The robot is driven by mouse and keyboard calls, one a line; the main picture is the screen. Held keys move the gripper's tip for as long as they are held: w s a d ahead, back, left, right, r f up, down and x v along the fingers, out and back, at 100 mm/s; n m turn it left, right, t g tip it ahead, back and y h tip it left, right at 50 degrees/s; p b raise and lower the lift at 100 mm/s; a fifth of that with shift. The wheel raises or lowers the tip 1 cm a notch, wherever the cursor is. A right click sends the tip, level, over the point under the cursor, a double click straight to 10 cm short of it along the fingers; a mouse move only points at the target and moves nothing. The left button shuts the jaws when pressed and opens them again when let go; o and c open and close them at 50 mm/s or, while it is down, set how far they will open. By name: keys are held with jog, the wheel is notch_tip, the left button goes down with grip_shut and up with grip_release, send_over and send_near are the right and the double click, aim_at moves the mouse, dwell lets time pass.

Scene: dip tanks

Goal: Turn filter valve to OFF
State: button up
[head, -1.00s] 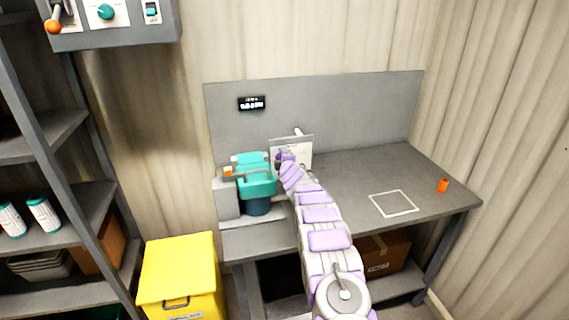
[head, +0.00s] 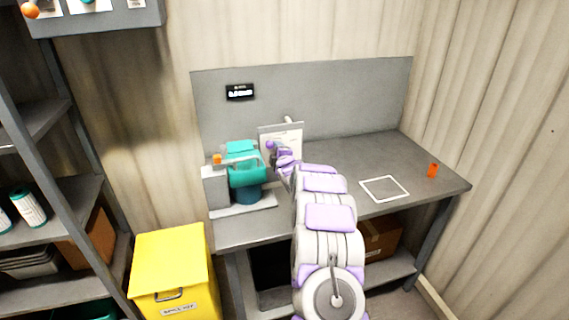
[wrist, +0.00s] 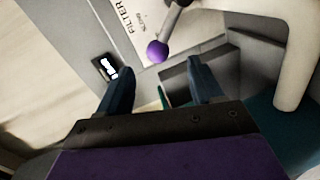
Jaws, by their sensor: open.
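The filter valve is a grey lever ending in a purple ball (wrist: 157,51), in front of a white panel (wrist: 128,28) lettered "FILTER". In the head view the panel (head: 285,137) stands upright at the back of the bench, with the purple ball (head: 270,146) at its left. My gripper (wrist: 161,82) is open and empty, its two dark fingers apart. In the wrist view the ball shows just beyond the fingertips, between them and not touched as far as I can see. In the head view my purple and white arm covers the panel's lower part.
A teal and grey machine (head: 246,173) stands left of the panel. A small dark display (head: 240,92) hangs on the backboard. The bench's right side is mostly clear, with a white square outline (head: 384,189) and an orange item (head: 433,170). A yellow bin (head: 170,265) stands left.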

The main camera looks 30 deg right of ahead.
jog(key=p+v, duration=0.1)
jog(key=v, duration=0.8)
jog(key=shift+d, duration=0.2)
jog(key=shift+f, duration=0.1)
